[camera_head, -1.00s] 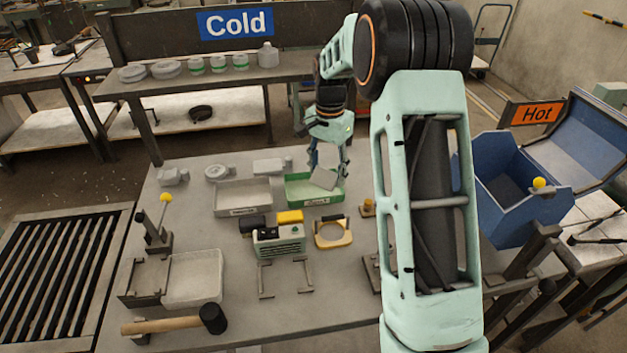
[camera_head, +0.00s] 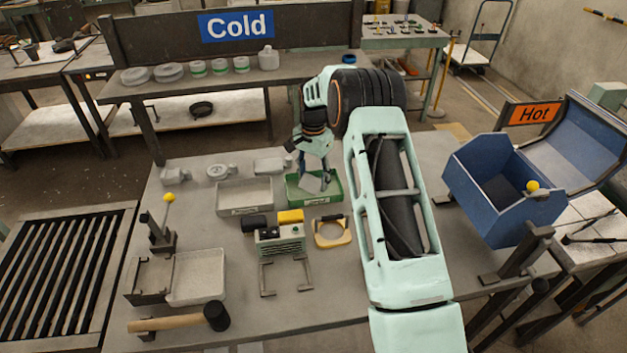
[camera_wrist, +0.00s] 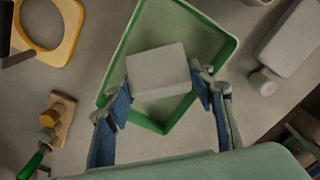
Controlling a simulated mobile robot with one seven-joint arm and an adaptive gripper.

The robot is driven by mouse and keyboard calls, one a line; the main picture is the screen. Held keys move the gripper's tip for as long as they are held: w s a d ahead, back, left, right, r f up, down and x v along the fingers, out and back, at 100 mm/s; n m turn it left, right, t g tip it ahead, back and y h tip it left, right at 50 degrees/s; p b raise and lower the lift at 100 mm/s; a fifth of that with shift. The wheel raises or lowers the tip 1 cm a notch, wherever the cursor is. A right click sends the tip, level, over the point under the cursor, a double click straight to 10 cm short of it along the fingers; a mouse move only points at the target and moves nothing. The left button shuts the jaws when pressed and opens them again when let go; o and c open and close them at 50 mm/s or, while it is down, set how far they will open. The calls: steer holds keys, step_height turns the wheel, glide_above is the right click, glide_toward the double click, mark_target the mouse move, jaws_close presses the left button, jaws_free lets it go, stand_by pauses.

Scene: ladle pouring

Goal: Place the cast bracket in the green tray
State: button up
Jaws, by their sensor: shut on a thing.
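The cast bracket, seen as a plain grey block-like piece (camera_wrist: 158,70), is held between the two fingers of my gripper (camera_wrist: 164,88) in the wrist view. In the head view my gripper (camera_head: 314,178) points down at the green tray (camera_head: 318,202), with the grey piece (camera_head: 312,185) low within the tray's outline. The green tray also shows in the wrist view (camera_wrist: 170,25), with the piece in front of its floor near one end. I cannot tell whether the piece touches the tray floor. Its underside is hidden.
A grey tray (camera_head: 245,210) stands directly left of the green one. Grey castings (camera_head: 270,165) lie behind the trays. A green-grey device (camera_head: 280,240) and a yellow ring (camera_head: 332,232) stand in front. A mallet (camera_head: 178,322) lies at the front left. A blue bin (camera_head: 500,190) is at right.

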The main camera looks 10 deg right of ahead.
mark_target(314, 177)
steer(key=shift+f, duration=0.6)
steer(key=shift+f, duration=0.2)
steer(key=o, duration=1.2)
steer(key=shift+o, duration=0.2)
step_height(314, 177, up, 12)
steer(key=b, duration=0.1)
steer(key=shift+r, duration=0.2)
steer(key=shift+d+f+b, duration=0.15)
steer(key=shift+b, duration=0.35)
